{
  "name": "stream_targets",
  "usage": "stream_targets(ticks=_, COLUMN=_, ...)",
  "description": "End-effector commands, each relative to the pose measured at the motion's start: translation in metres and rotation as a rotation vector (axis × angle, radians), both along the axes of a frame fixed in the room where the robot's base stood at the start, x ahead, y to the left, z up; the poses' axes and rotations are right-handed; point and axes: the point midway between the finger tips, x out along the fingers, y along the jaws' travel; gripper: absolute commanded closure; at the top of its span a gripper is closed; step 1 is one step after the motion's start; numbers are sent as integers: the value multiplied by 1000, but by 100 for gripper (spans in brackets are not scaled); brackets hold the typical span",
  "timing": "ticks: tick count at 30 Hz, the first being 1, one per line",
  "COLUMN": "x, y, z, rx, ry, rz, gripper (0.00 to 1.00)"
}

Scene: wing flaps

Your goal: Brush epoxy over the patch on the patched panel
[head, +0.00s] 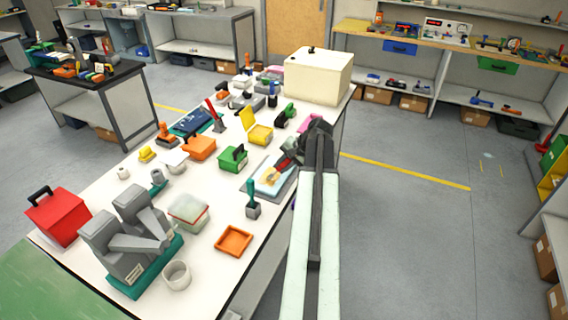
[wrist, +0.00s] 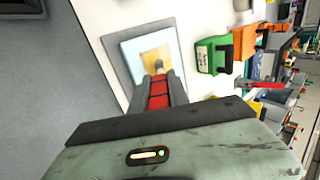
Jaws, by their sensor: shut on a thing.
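My gripper (head: 287,162) is shut on a red-handled brush (wrist: 158,92), also visible in the head view (head: 283,163). The brush points away from my gripper, and its tip (wrist: 159,68) lies over the tan-orange patch (wrist: 153,55). I cannot tell whether the bristles touch it. The patch also shows in the head view (head: 269,178). It sits on a pale blue and white panel (wrist: 136,47), which lies on a grey sheet (wrist: 114,46) near the table's right edge. The gripper and brush hide part of the patch. I cannot single out the epoxy.
A green box (head: 232,158) and an orange box (head: 200,147) stand left of the panel. A dark cup with a green-handled tool (head: 253,210) and an orange tray (head: 233,241) are nearer. The white table (head: 210,270) is crowded; floor is free to its right.

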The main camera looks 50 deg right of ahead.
Motion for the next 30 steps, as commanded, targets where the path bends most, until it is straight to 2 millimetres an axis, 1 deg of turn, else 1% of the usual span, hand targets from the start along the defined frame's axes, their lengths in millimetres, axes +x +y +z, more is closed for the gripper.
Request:
stream_targets(ticks=5, x=-1, y=2, z=0, rx=0, ry=0, rz=0, gripper=100)
stream_targets(ticks=8, x=-3, y=9, z=0, rx=0, ry=0, rz=0, gripper=100)
stream_targets(ticks=15, x=-9, y=33, z=-1, rx=1, ry=0, rz=-1, gripper=100)
stream_targets(ticks=17, x=-10, y=36, z=-1, rx=1, ry=0, rz=-1, gripper=100)
stream_targets(ticks=22, x=-8, y=36, z=-1, rx=0, ry=0, rz=-1, gripper=100)
stream_targets(ticks=27, x=2, y=39, z=-3, rx=-1, ry=0, rz=1, gripper=100)
stream_targets(ticks=30, x=3, y=39, z=-3, rx=-1, ry=0, rz=-1, gripper=100)
